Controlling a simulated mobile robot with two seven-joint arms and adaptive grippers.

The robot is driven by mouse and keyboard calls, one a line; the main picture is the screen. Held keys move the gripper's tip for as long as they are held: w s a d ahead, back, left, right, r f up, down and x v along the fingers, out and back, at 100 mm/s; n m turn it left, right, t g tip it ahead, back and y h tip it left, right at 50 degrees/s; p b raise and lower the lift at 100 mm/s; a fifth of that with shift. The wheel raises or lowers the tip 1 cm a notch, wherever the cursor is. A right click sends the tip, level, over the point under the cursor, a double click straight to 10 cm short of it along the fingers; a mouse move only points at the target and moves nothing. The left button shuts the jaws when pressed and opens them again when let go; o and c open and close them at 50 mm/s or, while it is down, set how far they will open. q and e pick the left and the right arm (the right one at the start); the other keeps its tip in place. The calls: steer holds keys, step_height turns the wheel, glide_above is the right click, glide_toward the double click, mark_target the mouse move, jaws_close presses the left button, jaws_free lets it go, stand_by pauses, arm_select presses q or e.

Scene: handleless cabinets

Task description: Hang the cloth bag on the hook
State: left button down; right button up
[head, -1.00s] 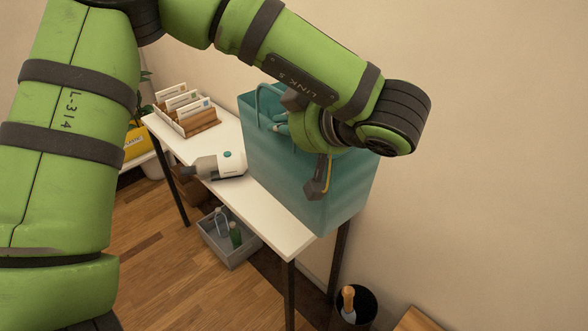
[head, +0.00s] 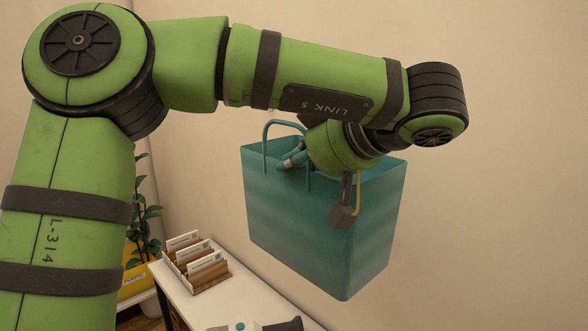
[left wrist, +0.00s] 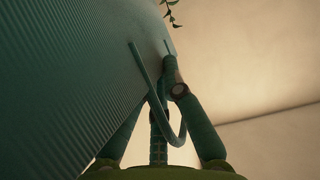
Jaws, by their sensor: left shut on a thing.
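The teal cloth bag (head: 300,225) is open at the top and upright, with a thin loop handle (head: 266,131). It appears to hang clear above the white table. My left gripper (head: 292,160) is at the bag's top, its fingers shut on the handle, partly hidden by my wrist. In the left wrist view the ribbed bag wall (left wrist: 70,75) fills the left side. The handle loop (left wrist: 182,130) passes by the closed fingertips (left wrist: 168,80). No hook shows in either view. My right gripper is not in view.
The white table (head: 240,300) below carries a wooden card holder (head: 197,265) and a grey-white device (head: 250,327) at the picture's bottom edge. A leafy plant (head: 148,215) and a yellow box (head: 138,280) stand at left. The wall at right looks bare.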

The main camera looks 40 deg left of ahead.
arm_select(q)
steer(key=w+d+f+p, duration=0.1)
steer(key=w+p, duration=0.2)
steer(key=w, duration=0.6)
steer(key=shift+w+d+f, duration=0.15)
steer(key=shift+w+f, duration=0.25)
stand_by(0.6)
stand_by(0.6)
